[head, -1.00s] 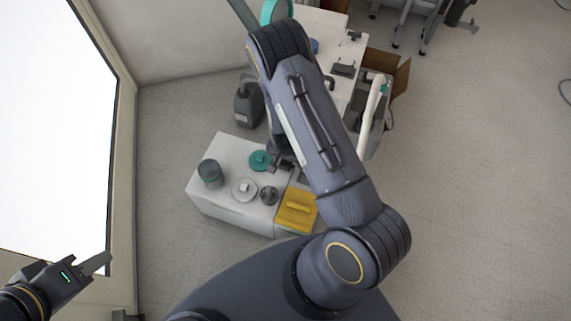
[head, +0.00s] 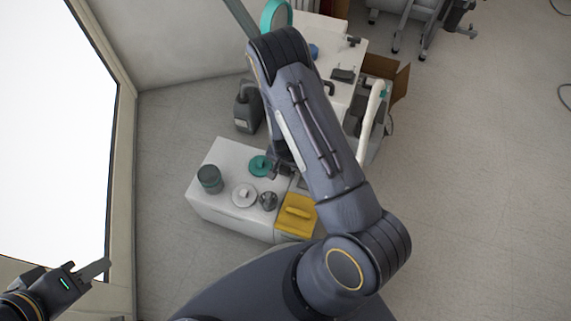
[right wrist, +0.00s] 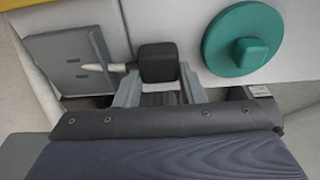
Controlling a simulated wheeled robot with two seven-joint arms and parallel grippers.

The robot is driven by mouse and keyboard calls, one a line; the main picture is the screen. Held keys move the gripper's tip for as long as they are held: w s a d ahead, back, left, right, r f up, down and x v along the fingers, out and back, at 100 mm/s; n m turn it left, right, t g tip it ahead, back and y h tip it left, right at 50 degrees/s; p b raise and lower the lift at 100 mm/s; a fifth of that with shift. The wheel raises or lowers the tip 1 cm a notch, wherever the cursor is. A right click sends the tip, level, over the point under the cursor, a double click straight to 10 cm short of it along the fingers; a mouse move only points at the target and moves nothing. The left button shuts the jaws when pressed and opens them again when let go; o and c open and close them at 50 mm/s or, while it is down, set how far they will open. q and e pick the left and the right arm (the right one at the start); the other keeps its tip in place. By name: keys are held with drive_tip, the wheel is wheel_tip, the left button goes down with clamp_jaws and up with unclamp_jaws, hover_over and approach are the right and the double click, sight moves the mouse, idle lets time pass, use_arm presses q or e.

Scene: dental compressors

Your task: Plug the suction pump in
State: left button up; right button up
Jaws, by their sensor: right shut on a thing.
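In the right wrist view my right gripper (right wrist: 158,90) is shut on a dark block-shaped plug (right wrist: 158,62). A pale pin points left from the plug toward a grey socket plate (right wrist: 72,62) with two slots. In the head view my right gripper (head: 279,172) is partly hidden by my arm, above the white cabinet. My left gripper (head: 97,270) is at the lower left, away from everything; its fingers are seen edge-on. I cannot clearly identify the suction pump.
Open floor lies to the right.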

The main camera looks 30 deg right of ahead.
drive_tip(key=shift+r+p, duration=0.4)
drive_tip(key=shift+r, duration=0.25)
wheel_tip(320, 180, up, 3)
drive_tip(key=shift+s+f+p, duration=0.1)
drive_tip(key=shift+s+p, duration=0.05)
drive_tip(key=shift+p, duration=0.65)
drive_tip(key=s+d+r+p, duration=0.2)
drive_tip(key=s+r+p, duration=0.2)
drive_tip(key=s+r, duration=0.5)
drive_tip(key=s, duration=0.4)
drive_tip(key=shift+s+d, duration=0.2)
drive_tip(key=shift+d, duration=0.15)
drive_tip(key=w+d+f+b, duration=0.4)
drive_tip(key=w+f+b, duration=0.1)
drive_tip(key=w, duration=0.2)
drive_tip(key=shift+b, duration=0.3)
